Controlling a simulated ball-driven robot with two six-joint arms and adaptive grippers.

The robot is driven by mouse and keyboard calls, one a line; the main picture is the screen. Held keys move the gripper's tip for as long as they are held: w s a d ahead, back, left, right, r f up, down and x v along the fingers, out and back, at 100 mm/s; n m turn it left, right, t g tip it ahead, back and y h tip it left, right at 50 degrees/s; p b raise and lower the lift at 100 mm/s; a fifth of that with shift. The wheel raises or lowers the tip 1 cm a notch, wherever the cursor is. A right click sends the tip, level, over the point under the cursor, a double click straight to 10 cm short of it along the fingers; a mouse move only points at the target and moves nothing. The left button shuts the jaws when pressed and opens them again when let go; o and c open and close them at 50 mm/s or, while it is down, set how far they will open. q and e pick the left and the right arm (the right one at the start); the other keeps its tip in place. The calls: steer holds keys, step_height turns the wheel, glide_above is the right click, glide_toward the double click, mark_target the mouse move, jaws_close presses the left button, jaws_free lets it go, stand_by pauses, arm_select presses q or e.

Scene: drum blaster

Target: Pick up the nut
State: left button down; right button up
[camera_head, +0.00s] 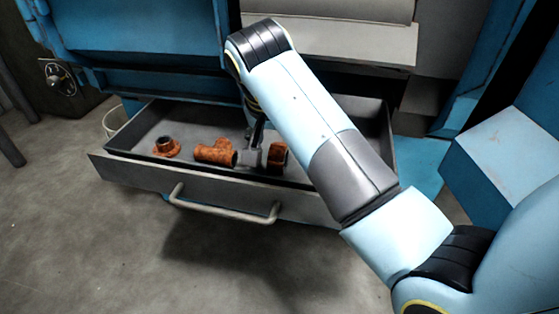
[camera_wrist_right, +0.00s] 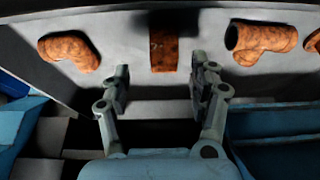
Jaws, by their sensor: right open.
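The nut, which I take to be the short rusty orange-brown piece (camera_head: 277,156), lies in the open grey drawer (camera_head: 150,172). In the right wrist view the nut (camera_wrist_right: 163,50) appears beyond the fingertips, in line with the gap between them. My right gripper (camera_head: 253,156) reaches down into the drawer beside the nut, partly hidden by my arm. In the right wrist view this gripper (camera_wrist_right: 163,82) is open, with nothing between its fingers. My left gripper is in neither view.
A rusty tee fitting (camera_head: 215,153) and a flanged piece (camera_head: 166,147) lie left of the gripper in the drawer. A rusty elbow (camera_wrist_right: 70,50) shows in the right wrist view. The drawer handle (camera_head: 224,207) sticks out in front; the floor before it is clear.

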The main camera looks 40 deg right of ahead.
mark_target(278, 151)
steer(key=x, duration=0.3)
steer(key=shift+r+b, duration=0.1)
steer(key=shift+b, duration=0.25)
steer(key=x, duration=0.1)
steer(key=b+x, duration=0.1)
steer(key=shift+w+d+f, duration=0.15)
steer(key=shift+w+f, duration=0.15)
steer(key=shift+w, duration=0.05)
steer(key=shift+b+x, duration=0.55)
steer(key=shift+x, duration=0.35)
steer(key=shift+w, duration=0.15)
steer(key=c, duration=0.9)
jaws_close()
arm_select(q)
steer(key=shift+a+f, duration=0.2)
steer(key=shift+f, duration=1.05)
arm_select(e)
steer(key=shift+r, duration=0.1)
